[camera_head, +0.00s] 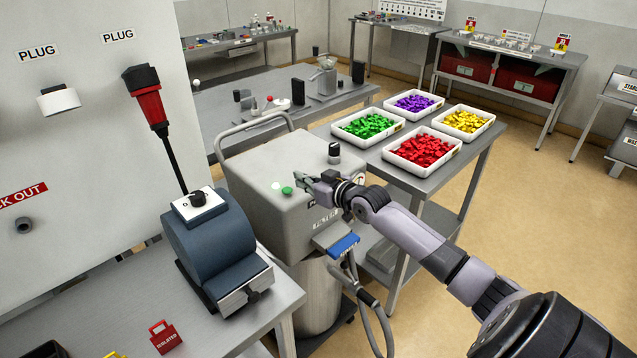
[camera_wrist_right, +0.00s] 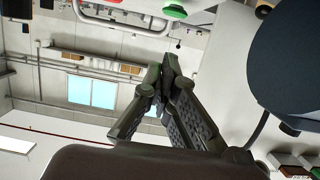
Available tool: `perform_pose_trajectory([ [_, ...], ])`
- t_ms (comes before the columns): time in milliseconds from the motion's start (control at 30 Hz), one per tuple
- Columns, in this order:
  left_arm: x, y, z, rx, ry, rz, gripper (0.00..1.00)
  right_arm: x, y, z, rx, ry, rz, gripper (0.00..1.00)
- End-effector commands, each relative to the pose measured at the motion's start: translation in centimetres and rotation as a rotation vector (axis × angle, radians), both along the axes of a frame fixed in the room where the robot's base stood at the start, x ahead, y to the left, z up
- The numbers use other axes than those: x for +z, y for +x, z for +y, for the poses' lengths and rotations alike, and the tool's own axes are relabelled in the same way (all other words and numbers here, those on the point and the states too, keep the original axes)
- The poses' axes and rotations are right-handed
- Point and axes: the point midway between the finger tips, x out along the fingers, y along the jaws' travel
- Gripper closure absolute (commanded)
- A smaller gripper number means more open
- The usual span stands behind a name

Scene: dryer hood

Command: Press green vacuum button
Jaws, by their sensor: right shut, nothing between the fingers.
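The green button (camera_head: 287,190) is a small round knob on the sloped top of the grey vacuum unit (camera_head: 262,160), beside a pale round lamp (camera_head: 276,186). My right gripper (camera_head: 300,179) is over the top of the unit, its fingertips just right of the green button. I cannot tell whether they are level with it or above it. In the right wrist view my right gripper (camera_wrist_right: 165,75) has its fingertips together with nothing between them. My left gripper is not in view.
A black knob (camera_head: 334,152) stands on the unit behind my gripper. A blue-grey machine (camera_head: 215,250) with a dial sits on the bench at the left. Trays of green (camera_head: 367,125), red (camera_head: 421,150), purple and yellow pieces stand on a table at the right. A hose hangs at the unit's front.

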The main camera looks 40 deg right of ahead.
Motion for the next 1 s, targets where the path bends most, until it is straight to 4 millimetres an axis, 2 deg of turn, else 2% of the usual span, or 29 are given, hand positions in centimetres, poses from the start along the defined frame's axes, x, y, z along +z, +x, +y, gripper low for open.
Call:
perform_pose_trajectory([
  [33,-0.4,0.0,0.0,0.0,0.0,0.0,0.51,0.0,-1.0,0.0,0.002,-0.005,0.001,1.0],
  [200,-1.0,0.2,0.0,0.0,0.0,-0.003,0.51,0.7,-3.5,-0.2,0.001,-0.004,0.0,1.0],
  [400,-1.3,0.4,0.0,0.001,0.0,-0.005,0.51,1.3,-5.0,-0.4,-0.001,-0.002,-0.002,1.0],
  [1000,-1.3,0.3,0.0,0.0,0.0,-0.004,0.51,1.6,-5.4,-0.5,-0.001,-0.001,-0.004,1.0],
])
